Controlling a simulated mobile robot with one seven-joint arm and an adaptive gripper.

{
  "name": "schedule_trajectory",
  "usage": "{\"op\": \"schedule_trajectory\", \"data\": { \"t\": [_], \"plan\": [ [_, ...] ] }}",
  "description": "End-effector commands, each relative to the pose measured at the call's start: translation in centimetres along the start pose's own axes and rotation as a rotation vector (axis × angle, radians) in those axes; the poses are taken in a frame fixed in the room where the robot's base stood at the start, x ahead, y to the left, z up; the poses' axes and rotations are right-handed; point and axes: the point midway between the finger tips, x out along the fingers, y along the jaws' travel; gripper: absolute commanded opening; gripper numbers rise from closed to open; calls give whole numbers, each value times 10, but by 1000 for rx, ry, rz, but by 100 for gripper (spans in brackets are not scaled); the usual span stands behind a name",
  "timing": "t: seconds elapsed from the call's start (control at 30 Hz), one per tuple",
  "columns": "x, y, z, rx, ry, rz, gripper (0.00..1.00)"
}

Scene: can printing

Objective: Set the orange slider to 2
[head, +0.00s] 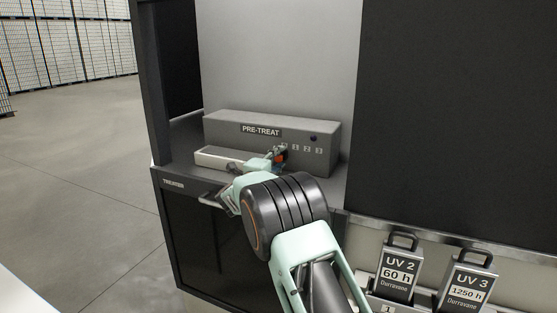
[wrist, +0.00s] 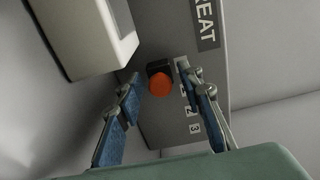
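The orange slider (head: 281,157) is on the front of the grey PRE-TREAT box (head: 230,128), at the left end of a row of number labels (head: 307,148). In the wrist view, the slider's round orange knob (wrist: 160,83) sits on a dark mount between my fingertips. The labels 2 (wrist: 190,112) and 3 (wrist: 195,128) show below and right of it; the labels nearer the knob are partly hidden by a finger. My gripper (wrist: 160,72) is open, with a finger on each side of the knob and visible gaps. It also shows in the head view (head: 279,161).
A pale raised block (head: 222,157) stands left of the slider; it also shows in the wrist view (wrist: 85,35). A dark round button (head: 313,138) is on the box.

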Motion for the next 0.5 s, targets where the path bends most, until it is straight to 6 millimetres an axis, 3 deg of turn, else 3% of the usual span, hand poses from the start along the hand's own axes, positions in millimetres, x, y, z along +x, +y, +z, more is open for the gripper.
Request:
{"op": "schedule_trajectory", "data": {
  "t": [0.03, 0.3, 0.5],
  "plan": [
    [0, 0, 0, 0, 0, 0, 29],
    [0, 0, 0, 0, 0, 0, 0],
    [0, 0, 0, 0, 0, 0, 0]
  ]
}}
